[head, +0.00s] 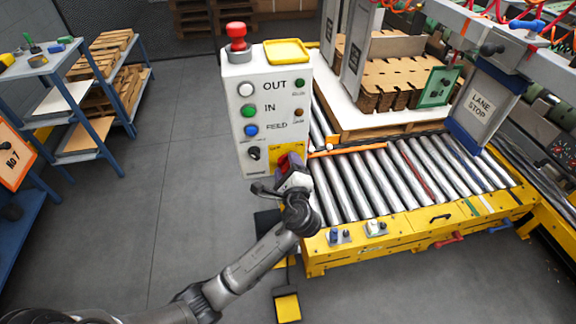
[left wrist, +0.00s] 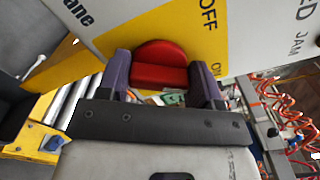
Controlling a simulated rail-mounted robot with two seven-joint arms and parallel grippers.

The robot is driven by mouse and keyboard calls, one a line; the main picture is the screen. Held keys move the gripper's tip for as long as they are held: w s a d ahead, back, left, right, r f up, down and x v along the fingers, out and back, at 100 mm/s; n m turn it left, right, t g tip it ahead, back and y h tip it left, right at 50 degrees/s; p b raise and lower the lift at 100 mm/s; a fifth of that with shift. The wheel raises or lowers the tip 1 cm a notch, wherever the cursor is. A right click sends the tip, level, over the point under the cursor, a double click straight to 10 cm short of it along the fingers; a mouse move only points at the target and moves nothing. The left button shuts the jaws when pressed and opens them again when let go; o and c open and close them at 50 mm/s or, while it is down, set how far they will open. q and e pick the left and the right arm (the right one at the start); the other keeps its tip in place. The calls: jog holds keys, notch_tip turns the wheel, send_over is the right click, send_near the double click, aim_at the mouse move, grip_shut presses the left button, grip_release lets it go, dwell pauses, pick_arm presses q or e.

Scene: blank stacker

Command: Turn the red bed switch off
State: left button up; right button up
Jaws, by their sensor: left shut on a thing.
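The red bed switch (left wrist: 160,68) is a round red knob with a raised grip bar, on a yellow plate (left wrist: 150,22) marked OFF and ON. In the left wrist view, my left gripper (left wrist: 164,84) has its two dark purple fingers on either side of the grip bar, shut on it. In the head view, my left gripper (head: 284,172) reaches the yellow plate (head: 297,148) low on the white control box (head: 262,128) and hides most of the switch. I cannot tell which label the knob points to. My right gripper is not in view.
A red mushroom button (head: 237,36) and a yellow tray (head: 287,51) top the box. Its front has OUT, IN and FEED buttons and a black knob (head: 254,153). The roller conveyor (head: 345,185) stands right. A yellow pedal (head: 287,306) lies below.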

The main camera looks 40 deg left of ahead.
pick_arm(q)
jog(key=n, duration=0.3)
jog(key=shift+f+n, duration=0.15)
jog(key=shift+n, duration=0.25)
jog(key=n+b, duration=0.1)
jog(key=n, duration=0.2)
jog(key=shift+f+n, duration=0.1)
jog(key=shift+n, duration=0.2)
jog(key=n+b, duration=0.3)
jog(key=n, duration=0.3)
jog(key=shift+f+b, duration=0.1)
jog(key=shift+b, duration=0.3)
jog(key=shift+n+b, duration=0.6)
jog(key=shift+n, duration=0.8)
jog(key=o, duration=0.9)
